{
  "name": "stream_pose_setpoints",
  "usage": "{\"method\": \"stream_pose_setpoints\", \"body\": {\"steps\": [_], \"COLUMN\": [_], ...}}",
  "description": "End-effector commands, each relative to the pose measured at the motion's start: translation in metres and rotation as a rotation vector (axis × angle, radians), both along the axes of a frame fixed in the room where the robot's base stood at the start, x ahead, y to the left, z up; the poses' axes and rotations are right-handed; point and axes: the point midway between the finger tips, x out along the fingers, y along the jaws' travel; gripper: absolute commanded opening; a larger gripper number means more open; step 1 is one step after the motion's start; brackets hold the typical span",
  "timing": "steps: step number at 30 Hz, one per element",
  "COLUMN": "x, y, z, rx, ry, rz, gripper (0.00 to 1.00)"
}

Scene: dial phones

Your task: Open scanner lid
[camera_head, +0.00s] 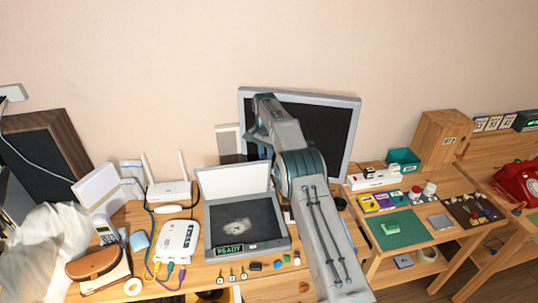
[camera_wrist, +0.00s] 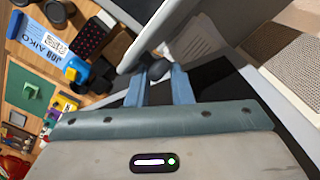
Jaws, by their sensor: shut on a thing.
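The scanner (camera_head: 210,235) is a flat grey box on the desk with a dark glass bed and a green READY display at its front. Its lid (camera_head: 235,180) stands raised at the back, pale inner face toward me. My gripper's fingers are hidden in the head view behind my own arm, close to the lid's right side. In the wrist view my gripper (camera_wrist: 161,78) is shut on the edge of a pale grey panel (camera_wrist: 165,35), which appears to be the lid.
A large monitor (camera_head: 335,115) stands close behind my arm. A white router (camera_head: 170,190) and a white box with cables (camera_head: 178,240) are left of the scanner. Small coloured pieces lie along the desk front. A side table with a green mat (camera_head: 415,232) is at the right.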

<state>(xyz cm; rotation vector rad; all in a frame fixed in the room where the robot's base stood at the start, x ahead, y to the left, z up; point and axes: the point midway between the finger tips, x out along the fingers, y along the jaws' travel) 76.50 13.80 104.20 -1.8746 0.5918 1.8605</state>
Motion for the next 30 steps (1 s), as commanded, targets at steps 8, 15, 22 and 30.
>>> {"method": "stream_pose_setpoints", "body": {"steps": [8, 15, 22, 30], "x": [-0.004, -0.003, -0.002, -0.001], "y": [0.006, -0.002, -0.005, -0.003], "z": [-0.009, -0.009, 0.003, 0.054], "rx": [0.01, 0.007, 0.007, 0.009], "ry": [0.02, 0.021, 0.016, 0.004], "rz": [0.004, -0.006, -0.009, -0.006], "gripper": [0.45, 0.45, 0.45, 0.45]}}
